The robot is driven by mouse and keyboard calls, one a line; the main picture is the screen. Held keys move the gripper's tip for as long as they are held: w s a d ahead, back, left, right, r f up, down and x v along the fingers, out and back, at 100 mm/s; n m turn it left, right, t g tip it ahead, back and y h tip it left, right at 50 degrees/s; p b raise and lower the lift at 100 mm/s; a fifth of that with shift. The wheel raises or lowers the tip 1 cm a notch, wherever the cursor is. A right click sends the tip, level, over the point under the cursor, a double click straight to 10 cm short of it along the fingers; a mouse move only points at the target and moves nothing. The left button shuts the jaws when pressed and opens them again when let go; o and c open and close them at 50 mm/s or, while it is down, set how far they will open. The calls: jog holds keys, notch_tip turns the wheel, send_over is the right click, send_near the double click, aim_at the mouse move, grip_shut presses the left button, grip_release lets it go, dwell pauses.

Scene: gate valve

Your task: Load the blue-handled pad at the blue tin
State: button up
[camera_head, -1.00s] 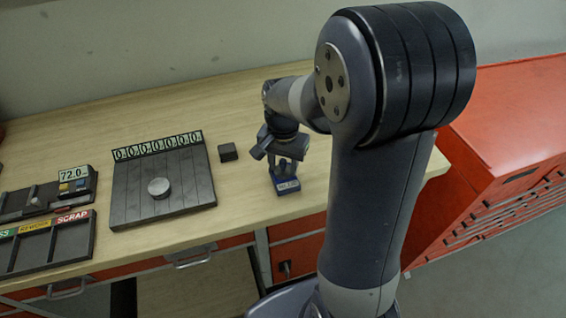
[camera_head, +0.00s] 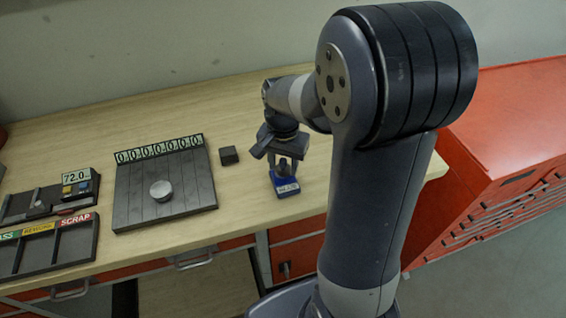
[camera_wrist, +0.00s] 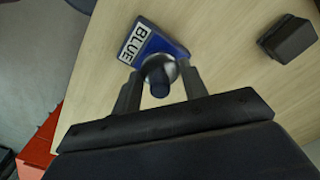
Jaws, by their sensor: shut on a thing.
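The blue tin (camera_head: 286,189) stands on the wooden bench near its front edge, right of the dark plate. In the wrist view its blue base (camera_wrist: 172,42) carries a white label reading BLUE. My gripper (camera_head: 284,170) is over the tin, pointing down. In the wrist view my gripper (camera_wrist: 163,80) is shut on the dark blue knob-like handle (camera_wrist: 158,80) of the pad, one finger on each side. A round, light-coloured part shows below the handle, at the tin. Whether the pad's underside touches the tin is hidden.
A dark slatted plate (camera_head: 130,205) with a counter row and a round silver disc (camera_head: 161,190) lies to the left. A small dark block (camera_head: 229,155) sits behind the tin; sorting trays (camera_head: 60,265) stand at far left. A red cabinet (camera_head: 500,150) is at right.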

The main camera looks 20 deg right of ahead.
aim_at(283, 160)
jog(key=shift+r+p, duration=1.9)
jog(key=shift+r, duration=0.75)
